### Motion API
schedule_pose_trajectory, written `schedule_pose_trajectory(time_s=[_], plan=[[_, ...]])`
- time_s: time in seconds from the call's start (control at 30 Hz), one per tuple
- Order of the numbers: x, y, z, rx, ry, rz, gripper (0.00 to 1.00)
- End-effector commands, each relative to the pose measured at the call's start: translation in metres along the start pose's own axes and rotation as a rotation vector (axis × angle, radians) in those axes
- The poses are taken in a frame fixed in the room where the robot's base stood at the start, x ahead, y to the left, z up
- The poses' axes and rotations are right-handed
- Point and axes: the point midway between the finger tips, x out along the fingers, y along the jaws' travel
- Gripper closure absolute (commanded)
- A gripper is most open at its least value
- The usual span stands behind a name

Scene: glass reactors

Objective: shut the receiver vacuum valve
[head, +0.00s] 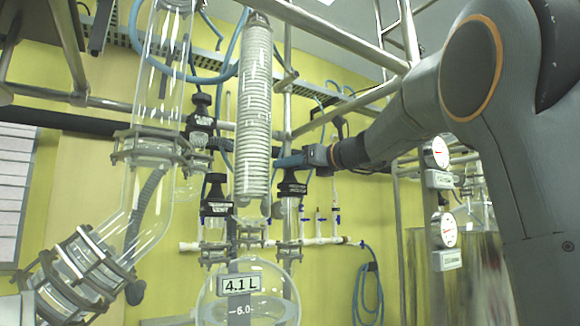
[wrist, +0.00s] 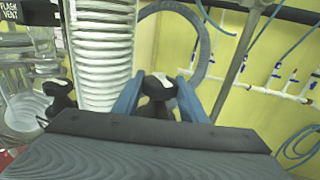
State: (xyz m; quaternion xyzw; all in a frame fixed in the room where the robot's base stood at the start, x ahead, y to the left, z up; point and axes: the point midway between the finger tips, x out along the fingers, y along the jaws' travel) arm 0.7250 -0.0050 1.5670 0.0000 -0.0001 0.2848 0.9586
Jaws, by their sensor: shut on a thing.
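The valve (head: 292,188) with a black head and a small label stands on a glass neck right of the coiled condenser in the head view; I take it as the receiver vacuum valve, though its label is too small to read. My gripper (head: 290,160) reaches in from the right at its top. In the wrist view my gripper's blue fingers (wrist: 158,92) stand on both sides of its black handle (wrist: 158,84), shut on it. The fingers hide part of the handle, and its turn position is unclear.
The coiled condenser (head: 254,115) stands close left of my gripper. Another black valve (head: 216,207) is beyond it, with one more (head: 200,120) higher. The glass receiver (head: 278,283) with a 4.1 L display (head: 239,284) is below. Gauges (head: 436,154) hang at right.

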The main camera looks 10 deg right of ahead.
Motion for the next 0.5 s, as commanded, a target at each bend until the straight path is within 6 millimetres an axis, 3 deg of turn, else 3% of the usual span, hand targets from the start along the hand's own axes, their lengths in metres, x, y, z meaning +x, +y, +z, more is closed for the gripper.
schedule_pose_trajectory(time_s=[0.27,0.5], plan=[[0.0002,0.0024,-0.0002,0.000,0.000,-0.087,0.84],[0.0006,0.0041,0.0004,0.000,0.000,-0.271,0.84]])
